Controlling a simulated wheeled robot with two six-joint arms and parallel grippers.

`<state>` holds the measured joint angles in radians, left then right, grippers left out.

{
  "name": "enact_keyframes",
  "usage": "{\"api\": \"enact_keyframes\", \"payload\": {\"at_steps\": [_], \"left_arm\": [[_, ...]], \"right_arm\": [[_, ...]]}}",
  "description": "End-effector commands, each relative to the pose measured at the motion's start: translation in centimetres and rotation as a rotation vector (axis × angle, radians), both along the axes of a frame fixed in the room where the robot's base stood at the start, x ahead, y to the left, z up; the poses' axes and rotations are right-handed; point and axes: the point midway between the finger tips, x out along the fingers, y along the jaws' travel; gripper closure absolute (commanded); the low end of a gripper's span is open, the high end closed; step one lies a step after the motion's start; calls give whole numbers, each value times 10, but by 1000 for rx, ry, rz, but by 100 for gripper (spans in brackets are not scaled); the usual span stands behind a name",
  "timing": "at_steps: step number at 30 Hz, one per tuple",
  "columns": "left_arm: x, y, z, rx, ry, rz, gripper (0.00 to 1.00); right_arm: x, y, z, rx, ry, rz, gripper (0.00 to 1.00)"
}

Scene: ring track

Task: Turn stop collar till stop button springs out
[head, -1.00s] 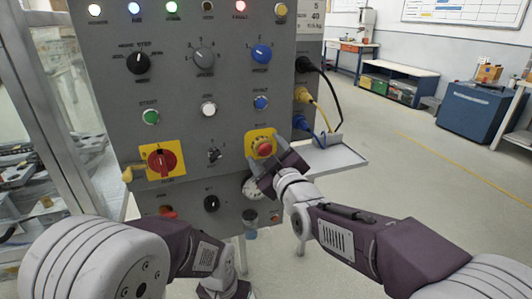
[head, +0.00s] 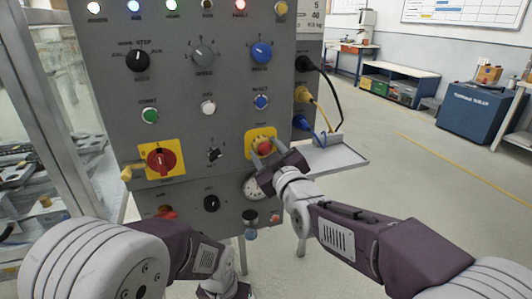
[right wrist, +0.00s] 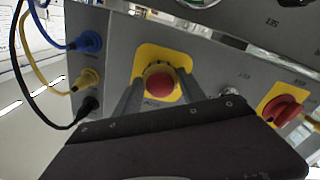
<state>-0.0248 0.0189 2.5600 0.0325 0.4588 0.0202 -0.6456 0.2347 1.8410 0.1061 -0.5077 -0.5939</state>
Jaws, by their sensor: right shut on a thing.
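The stop button (head: 264,147) is a round red knob on a yellow plate (head: 251,135) on the grey control panel. In the right wrist view the red button (right wrist: 160,86) sits in a yellowish stop collar (right wrist: 160,68) on its yellow plate (right wrist: 145,55). My right gripper (head: 266,154) is shut on the collar, with one finger on each side; the fingers (right wrist: 160,90) also show in the right wrist view. Whether the button stands out or in is hard to tell. My left arm shows low in the head view; its fingers are out of view.
A red rotary switch (head: 161,160) on a yellow plate sits to the left. Plugs with cables (head: 303,94) and a small shelf (head: 335,158) are at the panel's right side. A dial gauge (head: 252,188) is below the button.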

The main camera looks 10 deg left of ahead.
Motion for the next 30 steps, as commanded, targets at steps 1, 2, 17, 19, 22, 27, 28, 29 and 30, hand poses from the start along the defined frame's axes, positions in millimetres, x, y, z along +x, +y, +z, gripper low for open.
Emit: {"api": "enact_keyframes", "payload": {"at_steps": [1, 2, 17, 19, 22, 27, 28, 29, 30], "left_arm": [[0, 0, -4, 0, 0, 0, 100], [0, 0, -5, 0, 0, 0, 100], [0, 0, -23, 0, 0, 0, 100], [0, 0, -24, 0, 0, 0, 100], [0, 0, -26, 0, 0, 0, 100], [0, 0, -28, 0, 0, 0, 100], [0, 0, -29, 0, 0, 0, 100], [0, 0, -29, 0, 0, 0, 100], [0, 0, -29, 0, 0, 0, 100]], "right_arm": [[0, 0, -2, 29, 20, 0, 93], [0, 0, -2, 51, 34, 0, 93], [0, 1, -3, 376, 256, 0, 93], [0, 1, -3, 408, 278, 0, 93], [0, 1, -2, 448, 305, 0, 93], [0, 1, -2, 491, 334, 0, 93], [0, 1, -2, 496, 338, 0, 93], [0, 1, -2, 501, 341, 0, 93], [0, 1, -2, 505, 344, 0, 93]]}}
